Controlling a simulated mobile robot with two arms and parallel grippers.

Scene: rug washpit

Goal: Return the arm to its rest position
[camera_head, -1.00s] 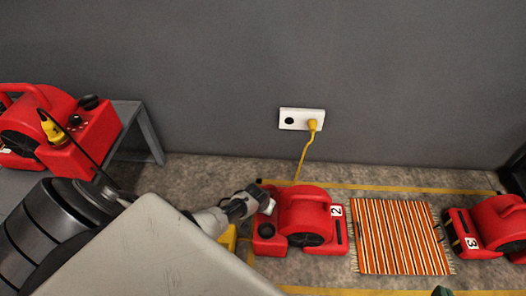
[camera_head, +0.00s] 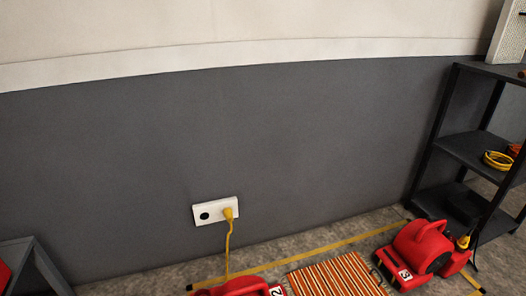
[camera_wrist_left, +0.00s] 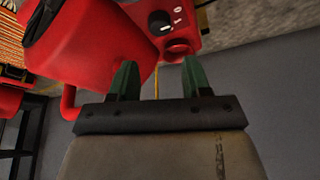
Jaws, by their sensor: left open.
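My left gripper (camera_wrist_left: 158,78) shows in the left wrist view, its two green fingers apart and nothing between them. A red blower (camera_wrist_left: 105,45) fills much of that view beyond the fingers, with a black knob (camera_wrist_left: 160,22) on its red housing. I cannot tell whether the fingers touch it. Neither my arms nor my grippers show in the head view. My right gripper is in neither view.
In the head view a yellow plug (camera_head: 228,213) sits in the white wall socket (camera_head: 215,211). Blower 2 (camera_head: 238,287), a striped rug (camera_head: 335,276) and blower 3 (camera_head: 421,251) stand along the wall. A black shelf (camera_head: 480,152) is right; a grey bench (camera_head: 40,268) is left.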

